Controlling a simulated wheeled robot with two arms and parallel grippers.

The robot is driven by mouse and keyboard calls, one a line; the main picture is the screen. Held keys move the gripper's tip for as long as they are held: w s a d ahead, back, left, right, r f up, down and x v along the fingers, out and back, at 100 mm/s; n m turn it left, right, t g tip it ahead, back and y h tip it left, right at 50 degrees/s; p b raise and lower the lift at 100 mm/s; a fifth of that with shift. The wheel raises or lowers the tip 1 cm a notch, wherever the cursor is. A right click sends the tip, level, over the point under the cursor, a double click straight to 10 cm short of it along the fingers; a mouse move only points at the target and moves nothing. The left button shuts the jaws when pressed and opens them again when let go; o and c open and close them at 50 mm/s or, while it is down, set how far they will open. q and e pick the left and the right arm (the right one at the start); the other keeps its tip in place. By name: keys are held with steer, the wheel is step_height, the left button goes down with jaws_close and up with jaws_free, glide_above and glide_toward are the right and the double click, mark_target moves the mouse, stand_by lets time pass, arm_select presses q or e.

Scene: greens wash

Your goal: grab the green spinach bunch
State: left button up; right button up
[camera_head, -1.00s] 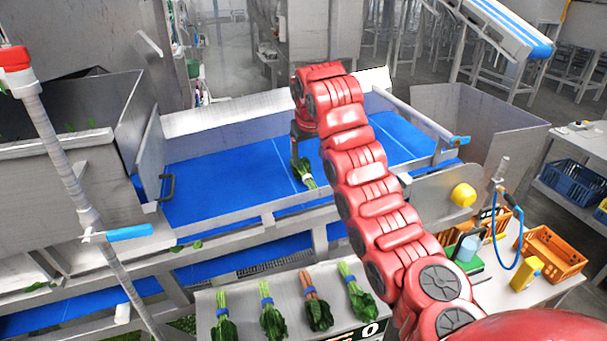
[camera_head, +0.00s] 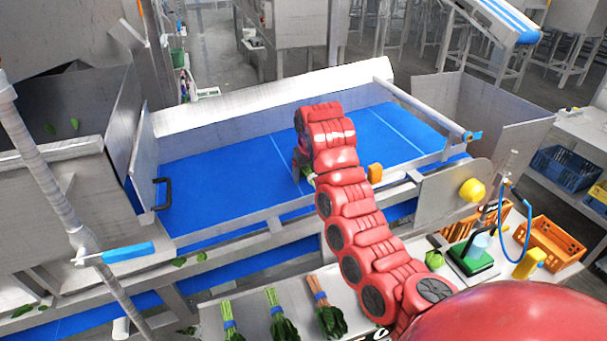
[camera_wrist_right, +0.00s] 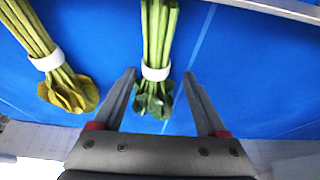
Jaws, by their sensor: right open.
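A green spinach bunch (camera_wrist_right: 157,45) with a white band lies on the blue belt in the right wrist view. Its stems point to the top of the picture and its dark leaves toward my gripper. My right gripper (camera_wrist_right: 159,76) is open, with one finger on each side of the bunch near its band and leaves; no grip on it shows. A yellowish bunch (camera_wrist_right: 50,60), also white-banded, lies to the left. In the head view my right arm hides most of the belt bunch; only a small pale-green bit (camera_head: 308,175) shows. My left gripper is out of view.
The blue belt (camera_head: 220,180) has metal side rails. Several blue-banded bunches, including one green bunch (camera_head: 283,320), lie on the front shelf. A green scale (camera_head: 473,258) and orange crates (camera_head: 550,243) stand at right. Much of the belt is clear.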

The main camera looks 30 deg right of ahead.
steer(key=shift+s+d+r, duration=0.2)
steer(key=shift+s+r, duration=0.15)
steer(key=shift+s, duration=0.4)
steer(key=shift+c, duration=1.3)
steer(key=shift+w+f, duration=0.3)
steer(key=shift+w, duration=0.2)
steer(key=c, duration=0.5)
steer(key=shift+c, duration=1.1)
jaws_close()
steer(key=shift+s+r, duration=0.15)
steer(key=shift+s, duration=0.1)
steer(key=shift+w, duration=0.1)
